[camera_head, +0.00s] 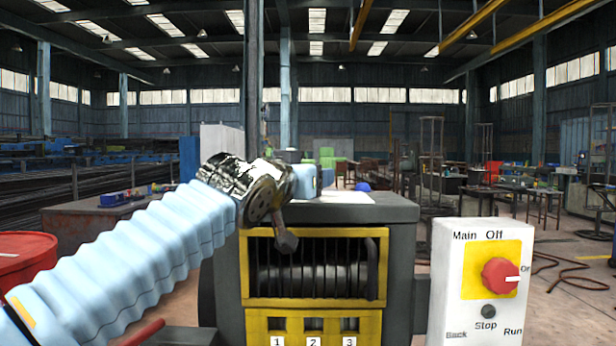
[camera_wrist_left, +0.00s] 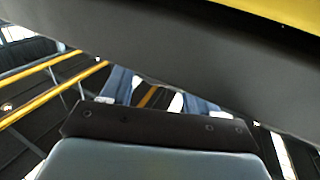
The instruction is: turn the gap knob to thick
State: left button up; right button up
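I cannot pick out the gap knob or its thick mark in either view. My left arm, in a pale blue sleeve, comes in from the left in the head view. Its dark wrist end (camera_head: 240,180) is before the upper left of the grey machine (camera_head: 385,212). A dark disc with holes and a short hex-ended piece (camera_head: 286,240) show there, overlapping the top of the yellow frame (camera_head: 376,290). The left wrist view shows a dark bracket (camera_wrist_left: 160,128) and a grey beam crossing above it. My right gripper is not in view.
A white control box (camera_head: 455,280) with a red selector (camera_head: 499,277), labelled Main, Off, Stop and Run, stands right of the machine. Numbered yellow slots (camera_head: 313,325) sit below the barred opening. A red drum (camera_head: 25,258) is at the left edge.

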pick_arm(q)
jog(key=c, duration=0.5)
jog(key=shift+o, duration=0.2)
jog(key=shift+w+a+m+g+h+p, duration=0.25)
jog(key=shift+m+g+h+p, duration=0.35)
jog(key=shift+h+p, duration=0.4)
jog(key=shift+f+m+g+h, duration=0.2)
jog(key=shift+m+g+h, duration=0.1)
jog(key=shift+m+h, duration=0.25)
jog(key=shift+r+m+h, duration=0.1)
jog(key=shift+m+h, duration=0.25)
jog(key=shift+h, duration=0.1)
jog(key=shift+s+g, duration=0.1)
jog(key=shift+g, duration=0.2)
jog(key=o, duration=1.1)
jog(key=shift+c, duration=0.2)
jog(key=shift+a, duration=0.1)
